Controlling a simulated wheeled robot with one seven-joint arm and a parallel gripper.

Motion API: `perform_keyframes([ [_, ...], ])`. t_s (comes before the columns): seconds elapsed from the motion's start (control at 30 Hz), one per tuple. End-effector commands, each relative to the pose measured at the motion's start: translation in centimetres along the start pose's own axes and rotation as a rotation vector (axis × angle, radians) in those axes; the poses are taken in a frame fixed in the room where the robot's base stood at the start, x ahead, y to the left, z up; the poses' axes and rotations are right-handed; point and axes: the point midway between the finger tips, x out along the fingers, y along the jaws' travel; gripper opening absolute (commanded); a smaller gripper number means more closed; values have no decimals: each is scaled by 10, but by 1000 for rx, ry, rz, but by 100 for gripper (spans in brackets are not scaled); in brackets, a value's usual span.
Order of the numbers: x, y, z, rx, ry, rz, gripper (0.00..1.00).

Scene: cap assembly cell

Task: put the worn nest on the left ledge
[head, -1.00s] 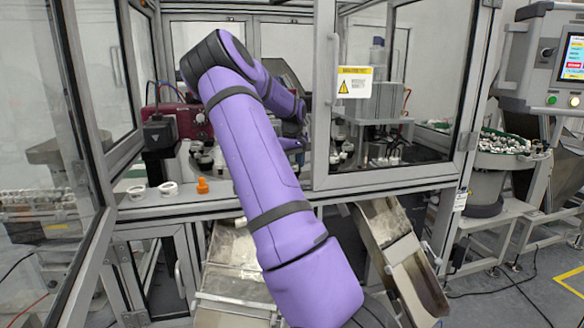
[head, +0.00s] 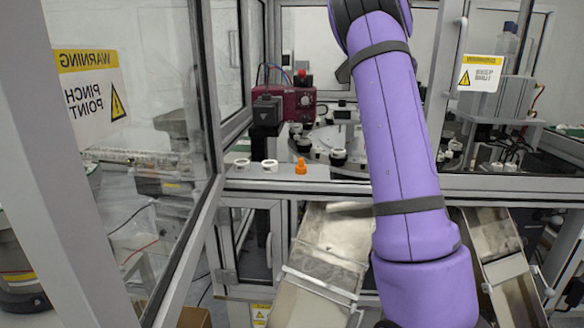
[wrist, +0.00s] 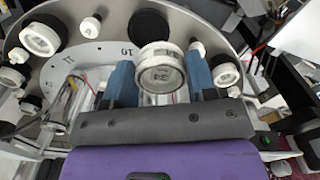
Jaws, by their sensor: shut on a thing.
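In the wrist view my gripper (wrist: 159,80) has its two blue fingers on either side of a round white nest (wrist: 160,64) and is shut on it. The nest has a pale ring rim and a dull grey middle. It is held over or in front of the dial plate; the gap cannot be told. In the head view my gripper and the held nest are hidden. The left ledge (head: 335,187) is a metal strip at the cell's front opening.
The round dial plate (wrist: 85,60) carries several white nests and black seats. A maroon unit with a black block (head: 267,112) stands behind the ledge. Door frames (head: 200,230) flank the opening at left. A metal chute (head: 325,255) lies below the ledge.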

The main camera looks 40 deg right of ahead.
Motion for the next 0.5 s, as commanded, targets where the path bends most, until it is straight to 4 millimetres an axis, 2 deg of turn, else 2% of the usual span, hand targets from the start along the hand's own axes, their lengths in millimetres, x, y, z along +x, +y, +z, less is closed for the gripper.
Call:
perform_keyframes([
  [0.37, 21, -100, 40, -244, 4, -3, 28],
  [0.5, 25, -146, 61, -369, 4, -1, 28],
])
